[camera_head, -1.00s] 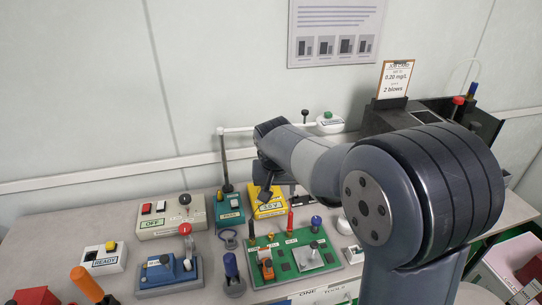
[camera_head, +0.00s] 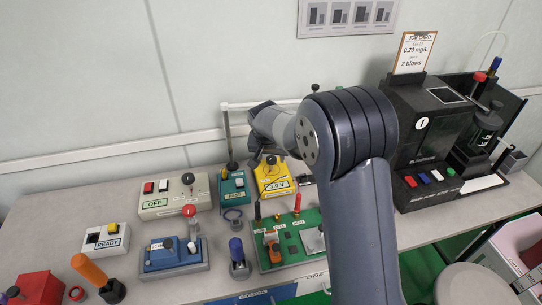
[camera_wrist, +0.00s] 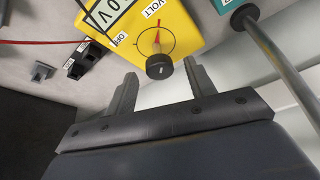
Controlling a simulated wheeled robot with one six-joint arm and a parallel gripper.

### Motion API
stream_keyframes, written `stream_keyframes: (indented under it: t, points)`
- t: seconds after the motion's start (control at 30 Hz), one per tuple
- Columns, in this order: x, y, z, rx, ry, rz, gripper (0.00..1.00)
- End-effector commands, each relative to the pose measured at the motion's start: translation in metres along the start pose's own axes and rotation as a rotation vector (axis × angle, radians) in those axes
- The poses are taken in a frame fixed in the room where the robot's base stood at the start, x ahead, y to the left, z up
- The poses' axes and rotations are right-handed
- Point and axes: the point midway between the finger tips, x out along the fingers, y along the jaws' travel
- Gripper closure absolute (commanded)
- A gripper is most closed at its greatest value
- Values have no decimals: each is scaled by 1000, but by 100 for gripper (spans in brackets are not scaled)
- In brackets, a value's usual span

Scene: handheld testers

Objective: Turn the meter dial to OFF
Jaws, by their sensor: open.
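The yellow meter (camera_head: 270,172) stands near the back of the bench, its display reading about 3.0 V in the head view. In the wrist view the meter (camera_wrist: 184,25) fills the top, with OFF and VOLT labels on its face. A red pointer mark points up, toward the VOLT side and away from OFF. My gripper (camera_wrist: 160,72) is open, its fingers apart on either side of the knob in the picture. I see no contact with the knob. In the head view my arm partly hides the meter.
A teal tester (camera_head: 232,187) stands just left of the meter. A green board (camera_head: 290,242) with upright probes lies in front. A black breath tester (camera_head: 425,130) stands right.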

Motion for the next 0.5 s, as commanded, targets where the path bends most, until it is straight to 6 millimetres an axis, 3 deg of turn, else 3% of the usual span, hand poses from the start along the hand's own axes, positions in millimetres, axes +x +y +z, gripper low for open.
stream_keyframes:
  t: [0.37,0.5]
  points:
    - [7,0,0,0,1,0,48]
    - [7,0,0,0,1,0,59]
